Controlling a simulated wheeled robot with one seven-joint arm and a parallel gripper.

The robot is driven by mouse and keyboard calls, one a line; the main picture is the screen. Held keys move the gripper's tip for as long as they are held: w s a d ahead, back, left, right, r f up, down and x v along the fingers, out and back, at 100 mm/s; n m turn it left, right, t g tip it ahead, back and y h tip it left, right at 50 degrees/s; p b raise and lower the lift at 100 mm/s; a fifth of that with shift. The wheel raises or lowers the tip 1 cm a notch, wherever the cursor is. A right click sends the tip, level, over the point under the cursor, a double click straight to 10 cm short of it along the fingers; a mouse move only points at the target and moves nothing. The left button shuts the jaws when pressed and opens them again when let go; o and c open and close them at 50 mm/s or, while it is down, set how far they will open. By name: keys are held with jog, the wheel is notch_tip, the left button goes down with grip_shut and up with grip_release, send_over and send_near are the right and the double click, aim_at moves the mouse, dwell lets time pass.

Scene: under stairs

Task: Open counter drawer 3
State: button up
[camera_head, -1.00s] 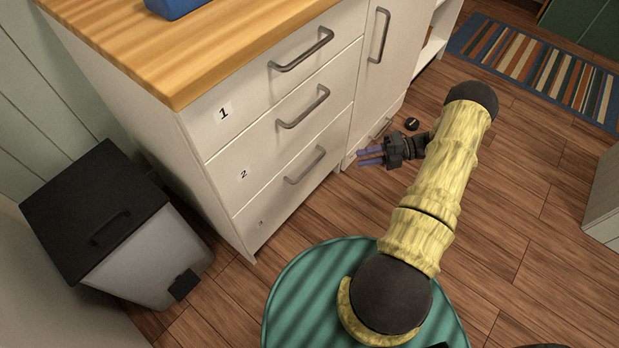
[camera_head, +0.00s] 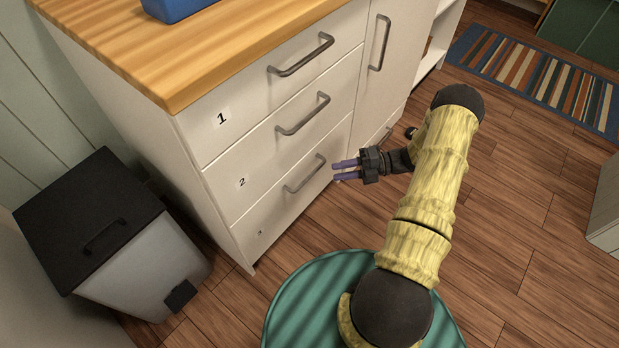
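The white counter has three stacked drawers with grey bar handles. Drawer 3 (camera_head: 272,229) is the lowest, with a small number label (camera_head: 260,233), and it is shut. Its handle (camera_head: 305,174) is a slanted grey bar. Drawer 2 (camera_head: 262,163) and drawer 1 (camera_head: 245,110) above it are also shut. My gripper (camera_head: 334,171) points left, with its two purple fingers a little apart and nothing seen between them. The fingertips appear just right of drawer 3's handle; whether they touch it or how far off they are in depth I cannot tell.
A bin with a black lid (camera_head: 88,215) stands left of the counter. A tall cupboard door (camera_head: 378,65) adjoins the drawers on the right. Wooden floor (camera_head: 530,190) is clear to the right.

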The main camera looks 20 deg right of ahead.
aim_at(309, 176)
jog(key=a, duration=0.3)
jog(key=w+a+f+b, duration=0.1)
jog(key=a, duration=0.2)
jog(key=a+b, duration=0.1)
jog(key=a, duration=0.2)
jog(key=shift+w+a+f, duration=0.2)
jog(key=shift+a, duration=0.15)
grip_shut()
dwell(0.9)
